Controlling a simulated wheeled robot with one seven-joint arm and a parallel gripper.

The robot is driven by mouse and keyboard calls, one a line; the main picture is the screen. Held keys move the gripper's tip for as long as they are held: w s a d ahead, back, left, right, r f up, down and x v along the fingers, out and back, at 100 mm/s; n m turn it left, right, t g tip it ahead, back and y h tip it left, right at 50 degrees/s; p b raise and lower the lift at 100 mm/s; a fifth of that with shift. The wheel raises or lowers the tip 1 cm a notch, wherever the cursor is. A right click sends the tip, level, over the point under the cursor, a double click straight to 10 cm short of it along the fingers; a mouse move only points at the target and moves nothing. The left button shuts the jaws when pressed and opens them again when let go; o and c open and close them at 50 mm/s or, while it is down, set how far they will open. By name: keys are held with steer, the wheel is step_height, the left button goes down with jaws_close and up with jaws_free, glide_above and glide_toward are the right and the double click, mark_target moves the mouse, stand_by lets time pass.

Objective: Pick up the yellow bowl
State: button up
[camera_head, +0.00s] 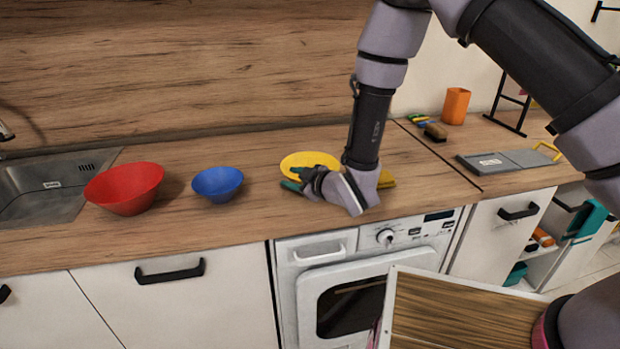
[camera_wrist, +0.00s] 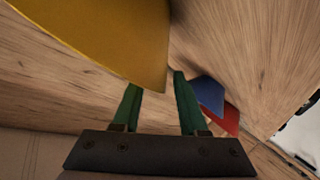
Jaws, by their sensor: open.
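The yellow bowl (camera_head: 308,160) is on the wooden counter, partly hidden behind my gripper (camera_head: 292,179) in the head view. My gripper is low over the counter at the bowl's near side, its green fingers apart and pointing left. In the wrist view the yellow bowl (camera_wrist: 95,35) fills the upper left. Its edge overlaps the left fingertip and reaches toward the gap of my gripper (camera_wrist: 157,82). I cannot tell whether the fingers touch it.
A blue bowl (camera_head: 218,184) and a red bowl (camera_head: 125,188) stand to the left, near the sink (camera_head: 40,190). An orange cup (camera_head: 455,105), a brown sponge-like block (camera_head: 436,132) and a grey board (camera_head: 510,160) are at right. A small yellow piece shows beside my wrist.

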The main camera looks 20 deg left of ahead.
steer(key=shift+w+a, duration=0.15)
jaws_close()
stand_by(1.4)
